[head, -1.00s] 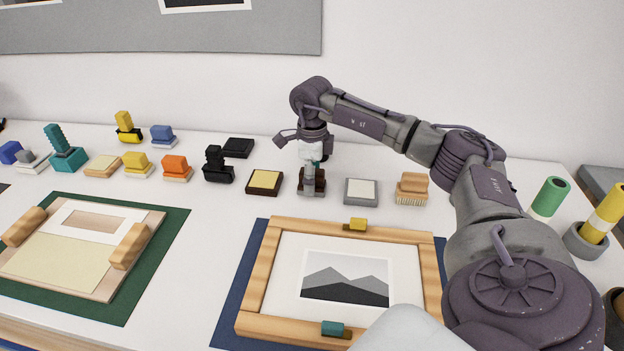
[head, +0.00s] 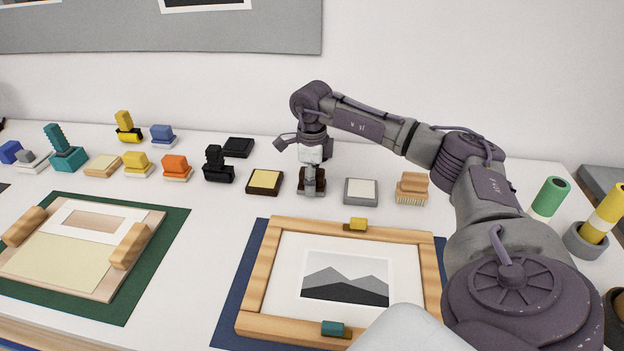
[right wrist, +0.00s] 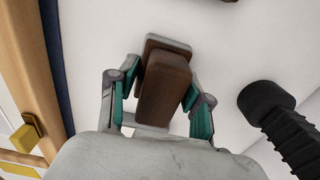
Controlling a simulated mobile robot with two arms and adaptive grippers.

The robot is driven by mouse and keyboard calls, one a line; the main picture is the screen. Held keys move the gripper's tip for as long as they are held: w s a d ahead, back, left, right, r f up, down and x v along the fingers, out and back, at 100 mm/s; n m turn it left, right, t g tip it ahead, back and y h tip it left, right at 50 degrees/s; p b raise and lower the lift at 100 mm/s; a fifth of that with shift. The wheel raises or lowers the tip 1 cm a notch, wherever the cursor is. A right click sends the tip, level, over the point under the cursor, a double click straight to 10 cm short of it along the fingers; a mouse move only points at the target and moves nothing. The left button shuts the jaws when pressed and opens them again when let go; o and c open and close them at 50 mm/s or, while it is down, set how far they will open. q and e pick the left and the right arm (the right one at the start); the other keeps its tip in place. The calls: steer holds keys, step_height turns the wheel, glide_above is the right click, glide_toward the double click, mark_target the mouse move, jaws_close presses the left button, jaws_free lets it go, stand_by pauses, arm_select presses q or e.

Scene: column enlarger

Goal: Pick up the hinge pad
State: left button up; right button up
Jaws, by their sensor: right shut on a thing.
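A dark brown block on a wider brown base, which I take to be the hinge pad (head: 318,187), stands on the white table behind the wooden frame. In the right wrist view the hinge pad (right wrist: 165,85) lies between the two teal-lined fingers. My right gripper (head: 311,170) points down over it and is shut on its upper block; the fingers (right wrist: 161,88) touch both sides. Its base seems to rest on the table. The gripper hides part of it in the head view. My left gripper is not in view.
A yellow-topped pad (head: 265,181) stands to the left and a grey pad (head: 361,191) to the right, both close. A black stamp (head: 217,166) and a brush (head: 412,188) stand further out. The wooden frame (head: 256,270) lies in front. Bare table separates it from the pads.

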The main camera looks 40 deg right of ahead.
steer(key=shift+r, duration=0.45)
steer(key=r, duration=0.1)
steer(key=r+b, duration=0.1)
steer(key=r, duration=0.1)
steer(key=shift+s+r, duration=0.3)
steer(key=shift+s, duration=0.05)
steer(key=s+a+r+b, duration=0.2)
steer(key=s+r, duration=0.4)
steer(key=s, duration=0.4)
steer(key=shift+s+a+r, duration=0.25)
steer(key=shift+s+r, duration=0.05)
steer(key=shift+s, duration=0.05)
steer(key=o, duration=0.7)
jaws_close()
steer(key=shift+a+f, duration=0.1)
